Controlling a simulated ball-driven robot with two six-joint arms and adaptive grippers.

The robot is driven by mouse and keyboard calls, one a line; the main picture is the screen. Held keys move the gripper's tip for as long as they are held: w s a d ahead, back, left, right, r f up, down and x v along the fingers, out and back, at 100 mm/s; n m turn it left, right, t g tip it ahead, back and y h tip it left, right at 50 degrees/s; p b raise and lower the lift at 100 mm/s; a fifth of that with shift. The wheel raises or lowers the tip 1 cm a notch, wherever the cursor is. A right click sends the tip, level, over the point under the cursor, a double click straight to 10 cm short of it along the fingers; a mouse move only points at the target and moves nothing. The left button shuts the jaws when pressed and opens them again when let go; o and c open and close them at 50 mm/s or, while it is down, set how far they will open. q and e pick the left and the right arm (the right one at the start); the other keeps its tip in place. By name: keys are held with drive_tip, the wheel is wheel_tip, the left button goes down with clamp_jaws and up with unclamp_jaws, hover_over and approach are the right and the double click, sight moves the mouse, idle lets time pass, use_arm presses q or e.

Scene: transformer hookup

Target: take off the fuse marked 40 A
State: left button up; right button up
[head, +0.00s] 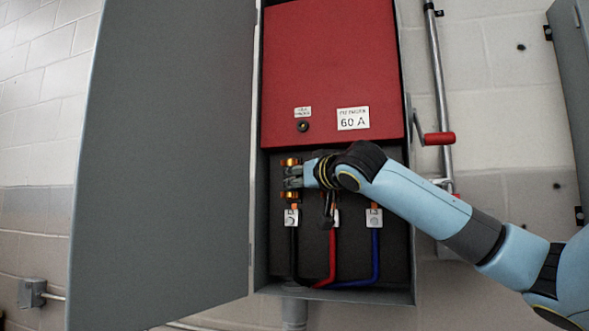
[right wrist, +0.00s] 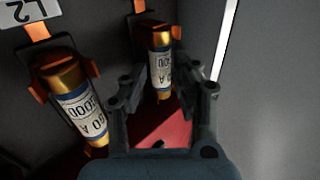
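A fuse with brass caps and a white and blue label (right wrist: 160,62) sits upright in its clips. In the head view it is the leftmost fuse (head: 290,162), partly covered by my right gripper. My right gripper (head: 292,180) is at its middle. In the right wrist view the gripper's fingers (right wrist: 165,90) are spread, one on each side of this fuse, with gaps visible. A second fuse (right wrist: 78,105) is in the neighbouring clips, outside the fingers. My left gripper is not in view.
The grey enclosure's door (head: 165,150) stands open at left. A red panel (head: 330,60) marked 60 A is above the fuses. A lever with a red handle (head: 438,138) sticks out at right. Black, red and blue cables (head: 375,255) run below. My right forearm covers the other fuses.

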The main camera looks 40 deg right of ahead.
drive_tip(key=shift+p+x, duration=0.35)
drive_tip(key=shift+x, duration=0.7)
drive_tip(key=shift+c, duration=0.4)
clamp_jaws()
drive_tip(key=shift+a, duration=0.1)
